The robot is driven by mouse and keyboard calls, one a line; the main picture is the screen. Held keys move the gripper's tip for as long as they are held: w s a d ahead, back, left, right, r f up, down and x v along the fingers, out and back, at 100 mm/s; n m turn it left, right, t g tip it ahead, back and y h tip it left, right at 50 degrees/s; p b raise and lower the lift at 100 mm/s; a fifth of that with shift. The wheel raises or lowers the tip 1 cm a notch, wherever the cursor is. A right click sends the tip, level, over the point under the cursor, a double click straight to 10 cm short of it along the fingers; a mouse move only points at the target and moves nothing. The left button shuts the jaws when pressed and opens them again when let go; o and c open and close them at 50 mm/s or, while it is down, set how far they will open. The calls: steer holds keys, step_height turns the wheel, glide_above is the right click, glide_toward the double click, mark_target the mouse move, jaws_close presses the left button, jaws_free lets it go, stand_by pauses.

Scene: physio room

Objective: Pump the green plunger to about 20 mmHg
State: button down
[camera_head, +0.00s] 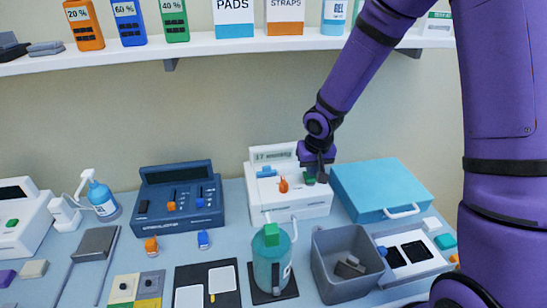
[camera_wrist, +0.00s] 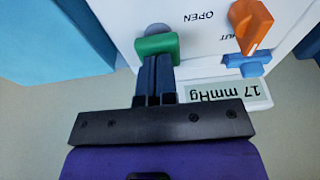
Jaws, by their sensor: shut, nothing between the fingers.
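The white pump unit (camera_head: 290,205) stands on the table against the wall. Its display (camera_wrist: 228,92) appears upside down in the wrist view and reads about 17 mmHg. The green plunger (camera_wrist: 157,44) is on its front panel, beside an orange lever (camera_wrist: 250,27) and a blue part (camera_wrist: 246,66). The lever lies near the labels OPEN and SHUT, the latter partly hidden. My gripper (camera_wrist: 155,62) is shut and empty, its fingertips at the green plunger, seemingly touching it. In the head view, my gripper (camera_head: 318,172) partly covers the plunger (camera_head: 309,178).
A light-blue case (camera_head: 375,185) stands close to the right of the unit. A grey bin (camera_head: 322,255) and a teal bottle with a green top (camera_head: 270,268) stand in front. A dark-blue device (camera_head: 178,205) is at left. A shelf (camera_head: 230,46) hangs above.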

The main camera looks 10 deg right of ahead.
steer(key=shift+f, duration=0.4)
steer(key=shift+r, duration=2.4)
steer(key=shift+r, duration=2.5)
